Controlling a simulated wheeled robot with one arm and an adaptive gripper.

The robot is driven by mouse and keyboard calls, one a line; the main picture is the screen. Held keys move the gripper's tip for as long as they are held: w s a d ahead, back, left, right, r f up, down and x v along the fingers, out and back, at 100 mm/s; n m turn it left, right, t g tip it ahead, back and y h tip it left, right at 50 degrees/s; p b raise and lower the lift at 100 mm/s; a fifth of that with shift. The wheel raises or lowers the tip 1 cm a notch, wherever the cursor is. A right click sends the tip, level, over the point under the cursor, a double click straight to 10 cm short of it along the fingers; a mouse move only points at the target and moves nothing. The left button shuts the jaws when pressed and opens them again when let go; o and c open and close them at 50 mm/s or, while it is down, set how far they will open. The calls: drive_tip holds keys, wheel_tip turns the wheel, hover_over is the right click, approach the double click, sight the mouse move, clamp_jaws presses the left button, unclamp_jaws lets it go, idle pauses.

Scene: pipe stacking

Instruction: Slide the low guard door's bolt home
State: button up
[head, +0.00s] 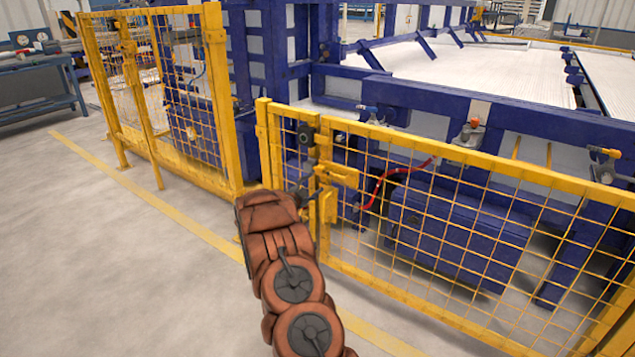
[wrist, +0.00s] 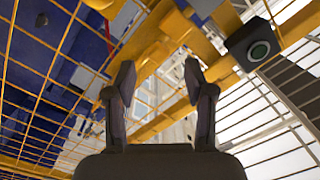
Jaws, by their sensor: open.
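The low guard door (head: 420,141) is a yellow-framed mesh panel on the right in the head view. Yellow latch parts (head: 338,176) sit on its left post; I cannot tell clearly which piece is the bolt or how far it is slid. My gripper (head: 308,197) is at the end of the reddish-brown arm, just left of these parts. In the wrist view my gripper (wrist: 159,80) has its two dark fingers apart with nothing held between them. Yellow latch and frame bars (wrist: 165,35) lie beyond the fingertips. Contact with them cannot be told.
A black box with a round button (wrist: 258,48) is on the fence near the latch, right of the fingers in the wrist view. Tall yellow mesh fencing (head: 225,100) stands left. Blue machinery (head: 450,225) is behind the door. The floor (head: 100,250) at left is clear.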

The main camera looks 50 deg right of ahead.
drive_tip(key=a, duration=0.5)
drive_tip(key=shift+s+a, duration=0.25)
idle(0.3)
